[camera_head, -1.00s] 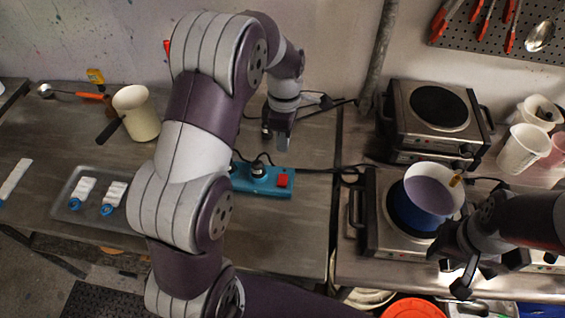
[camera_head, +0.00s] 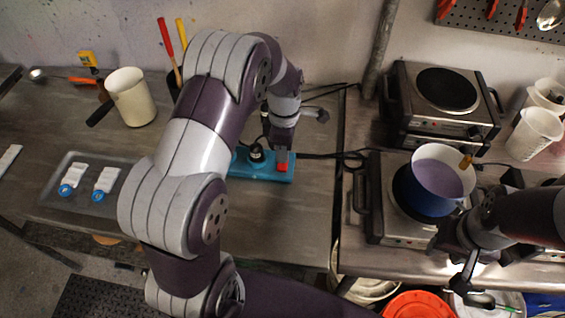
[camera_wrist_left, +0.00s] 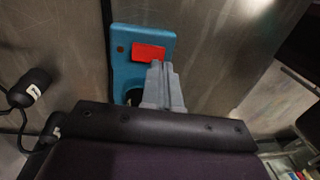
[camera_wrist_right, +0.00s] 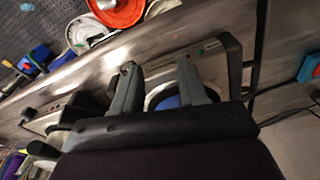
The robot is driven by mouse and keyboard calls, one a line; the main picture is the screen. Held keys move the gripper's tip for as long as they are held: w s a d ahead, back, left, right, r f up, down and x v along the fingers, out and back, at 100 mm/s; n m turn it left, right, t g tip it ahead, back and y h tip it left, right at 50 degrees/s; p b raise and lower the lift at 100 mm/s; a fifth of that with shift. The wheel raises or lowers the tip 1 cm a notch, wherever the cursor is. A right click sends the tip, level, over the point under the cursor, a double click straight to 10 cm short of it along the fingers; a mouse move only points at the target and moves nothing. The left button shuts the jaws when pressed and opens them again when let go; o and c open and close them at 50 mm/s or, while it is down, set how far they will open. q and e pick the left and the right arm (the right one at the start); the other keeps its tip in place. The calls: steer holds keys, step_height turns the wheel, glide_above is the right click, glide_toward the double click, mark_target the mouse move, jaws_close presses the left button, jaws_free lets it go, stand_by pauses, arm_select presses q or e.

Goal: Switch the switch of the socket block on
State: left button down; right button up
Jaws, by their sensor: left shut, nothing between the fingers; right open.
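The teal socket block (camera_head: 264,172) lies on the left table, with a black plug in it. Its red switch (camera_head: 283,167) is at the right end, and it also shows in the left wrist view (camera_wrist_left: 149,52). My left gripper (camera_head: 283,155) is shut and empty, its fingertips right at the switch; in the left wrist view the closed fingertips (camera_wrist_left: 158,66) overlap the switch's lower edge. I cannot tell whether they touch it. My right gripper (camera_head: 462,278) is open by the front hot plate; its spread fingers show in the right wrist view (camera_wrist_right: 157,72).
Another hot plate (camera_head: 440,98) is behind. A cream jug (camera_head: 131,97) and a grey tray (camera_head: 55,199) are on the left table. Black cables (camera_head: 330,156) run right from the block.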

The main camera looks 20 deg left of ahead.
mark_target(282, 169)
arm_select(q)
steer(key=shift+s+f, duration=0.15)
steer(key=shift+f, duration=0.6)
steer(key=shift+s+f, duration=0.1)
steer(key=shift+f, duration=0.65)
steer(key=shift+s+f+t, duration=0.1)
steer(key=shift+f+t, duration=0.15)
steer(key=shift+t, duration=0.05)
steer(key=shift+w+a+r, duration=0.1)
steer(key=shift+w+r, duration=0.15)
steer(key=shift+w, duration=0.55)
